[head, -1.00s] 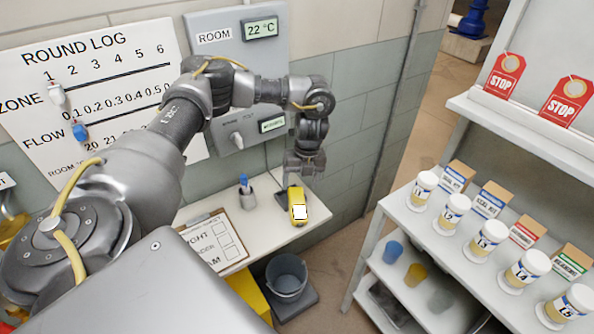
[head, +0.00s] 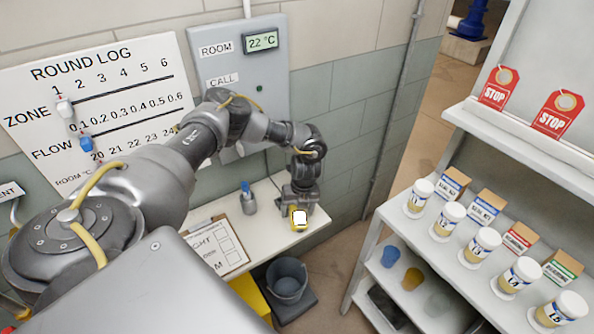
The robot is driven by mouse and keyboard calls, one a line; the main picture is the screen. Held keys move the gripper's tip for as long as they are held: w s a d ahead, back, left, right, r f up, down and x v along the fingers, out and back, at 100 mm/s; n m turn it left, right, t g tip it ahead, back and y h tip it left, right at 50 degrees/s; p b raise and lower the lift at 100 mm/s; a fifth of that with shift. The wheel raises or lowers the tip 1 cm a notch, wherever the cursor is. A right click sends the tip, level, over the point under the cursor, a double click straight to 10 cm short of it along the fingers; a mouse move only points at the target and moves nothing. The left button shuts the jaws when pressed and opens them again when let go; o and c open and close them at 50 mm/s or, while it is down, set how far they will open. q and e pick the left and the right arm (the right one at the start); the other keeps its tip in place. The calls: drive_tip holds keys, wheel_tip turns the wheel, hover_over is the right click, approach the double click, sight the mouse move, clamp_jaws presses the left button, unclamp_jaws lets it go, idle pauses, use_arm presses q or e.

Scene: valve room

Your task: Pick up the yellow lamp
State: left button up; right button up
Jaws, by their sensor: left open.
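The yellow lamp (head: 299,219) stands at the right end of the narrow white wall shelf, its pale face toward me. My left gripper (head: 299,207) is right at the lamp, over its upper part, and hides much of it. Its jaws are open, though the fingers are hard to make out at this size. I cannot tell whether they touch the lamp. My right gripper is not in view.
A pen cup (head: 248,203) and a clipboard (head: 216,245) share the shelf (head: 268,236), left of the lamp. A grey bucket (head: 287,280) stands below. A rack (head: 385,235) with jars and boxes is at right. The wall panel (head: 240,75) is behind my arm.

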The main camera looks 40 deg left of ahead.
use_arm(q)
drive_tip(key=shift+f, duration=0.25)
drive_tip(key=c, duration=1.3)
drive_tip(key=shift+r, duration=0.1)
drive_tip(key=shift+r+b, duration=0.55)
drive_tip(key=shift+r, duration=0.05)
drive_tip(key=shift+w+r+b, duration=0.1)
drive_tip(key=shift+r+b, duration=0.45)
drive_tip(key=shift+r, duration=0.15)
drive_tip(key=s+r, duration=0.1)
drive_tip(key=s+d+r, duration=0.1)
drive_tip(key=r, duration=0.1)
drive_tip(key=s+r, duration=0.2)
drive_tip(key=shift+s+d+r+b, duration=0.1)
drive_tip(key=shift+d+r+b, duration=0.1)
drive_tip(key=shift+d+b, duration=0.15)
drive_tip(key=s+d+r, duration=0.3)
drive_tip(key=s+r, duration=0.2)
drive_tip(key=s, duration=0.4)
drive_tip(key=shift+d, duration=0.35)
